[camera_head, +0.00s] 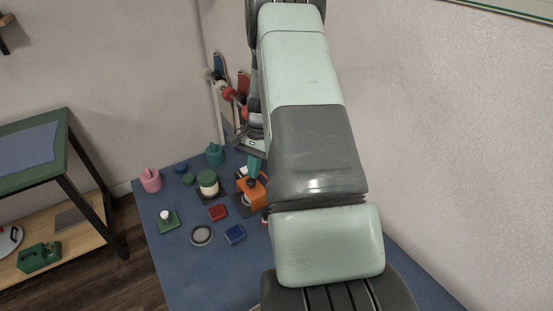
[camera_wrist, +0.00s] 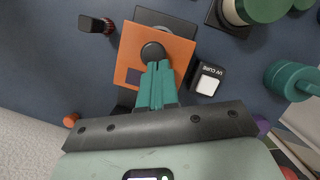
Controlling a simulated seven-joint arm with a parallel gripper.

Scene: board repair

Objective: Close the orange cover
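The orange cover (camera_wrist: 178,45) is a square plate with a round dark knob (camera_wrist: 152,52) on its face. In the wrist view it lies over a dark base, with a grey part (camera_wrist: 165,20) showing past its far edge. In the head view the orange cover (camera_head: 255,191) is partly behind my arm. I cannot tell how far it is tilted. My gripper (camera_wrist: 158,66) has its teal fingers together, tips at the near side of the knob. The knob shows past the tips, not between them; contact is unclear. In the head view my gripper (camera_head: 254,175) is just above the cover.
A UV CURE box (camera_wrist: 207,79) with a white button stands right of the cover. A dark cylinder with a red end (camera_wrist: 96,24) lies left. Green-topped jar (camera_head: 208,183), red block (camera_head: 218,213), blue block (camera_head: 235,234) and grey ring (camera_head: 202,235) stand on the blue table (camera_head: 185,275).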

